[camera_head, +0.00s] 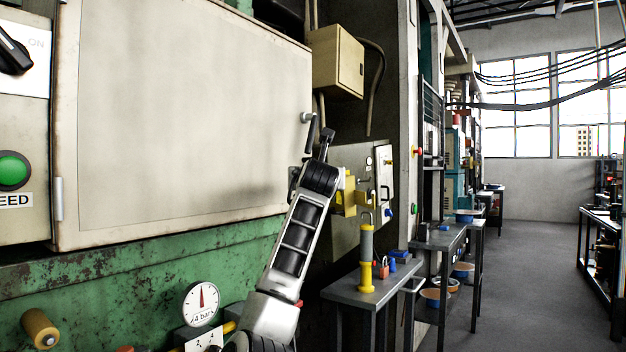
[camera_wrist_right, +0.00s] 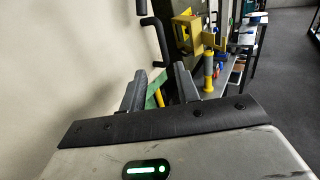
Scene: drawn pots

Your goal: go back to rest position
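A large beige cabinet door (camera_head: 185,120) fills the left of the head view, with a dark bar handle (camera_head: 310,133) at its right edge. I cannot tell whether the door is fully shut. My right arm rises from the bottom, and its gripper (camera_head: 327,136) is beside the handle. In the right wrist view the gripper (camera_wrist_right: 160,72) has its two fingers apart with nothing clearly held between them. The handle (camera_wrist_right: 159,42) shows just ahead of the fingertips; any contact is unclear. My left gripper is not in view.
A green machine base (camera_head: 120,280) with a pressure gauge (camera_head: 201,303) lies below the door. A yellow box (camera_head: 336,62) hangs at the right. A small grey table (camera_head: 372,283) holds a yellow-and-grey cylinder (camera_head: 366,255) and padlocks. Open floor (camera_head: 530,270) lies farther right.

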